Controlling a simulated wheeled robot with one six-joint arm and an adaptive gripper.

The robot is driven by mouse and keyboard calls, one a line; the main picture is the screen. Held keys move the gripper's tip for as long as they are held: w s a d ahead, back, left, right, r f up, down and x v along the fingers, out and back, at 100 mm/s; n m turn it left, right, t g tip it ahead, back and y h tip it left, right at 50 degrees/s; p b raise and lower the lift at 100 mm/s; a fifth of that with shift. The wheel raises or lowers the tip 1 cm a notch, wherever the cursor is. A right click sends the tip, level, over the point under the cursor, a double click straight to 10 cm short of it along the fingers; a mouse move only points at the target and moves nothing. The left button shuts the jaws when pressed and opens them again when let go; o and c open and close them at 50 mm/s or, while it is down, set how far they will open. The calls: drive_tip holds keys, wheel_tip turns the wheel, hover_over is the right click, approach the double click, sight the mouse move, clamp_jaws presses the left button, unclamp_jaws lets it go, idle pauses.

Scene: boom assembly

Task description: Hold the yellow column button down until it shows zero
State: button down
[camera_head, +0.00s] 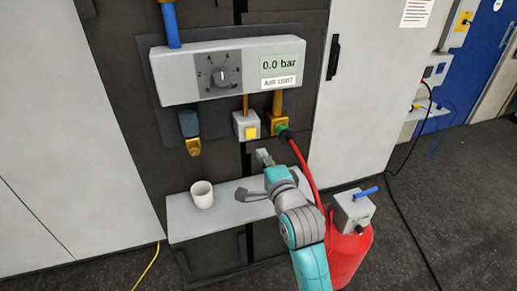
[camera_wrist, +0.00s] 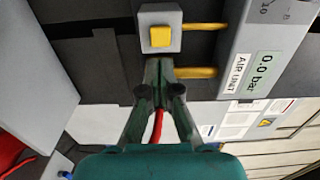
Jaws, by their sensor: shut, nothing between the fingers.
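The yellow button (camera_head: 251,132) sits on a small grey box under the air unit (camera_head: 230,72), and it also shows in the wrist view (camera_wrist: 160,37). It is uncovered in both views. The air unit's display (camera_head: 281,64) reads 0.0 bar. My gripper (camera_head: 264,156) is shut and empty, below and slightly right of the button in the head view. In the wrist view its fingertips (camera_wrist: 159,68) point toward the button box and lie just below the button, not over it. The exact gap in depth is hard to tell.
A green-collared connector (camera_head: 281,127) with a red hose is right of the button. A blue and yellow fitting (camera_head: 190,130) hangs to the left. A white mug (camera_head: 202,194) stands on the grey shelf (camera_head: 185,228) below. A red tank (camera_head: 350,252) stands right of my arm.

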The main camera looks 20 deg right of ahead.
drive_tip(key=shift+s, duration=1.85)
drive_tip(key=s+f+n+g, duration=0.2)
drive_tip(key=s+f+n, duration=0.6)
drive_tip(key=s+f, duration=1.15)
drive_tip(key=s+a+n+g, duration=0.1)
drive_tip(key=s+n, duration=0.9)
drive_tip(key=s, duration=1.6)
drive_tip(key=shift+s+r, duration=0.2)
drive_tip(key=shift+r, duration=0.15)
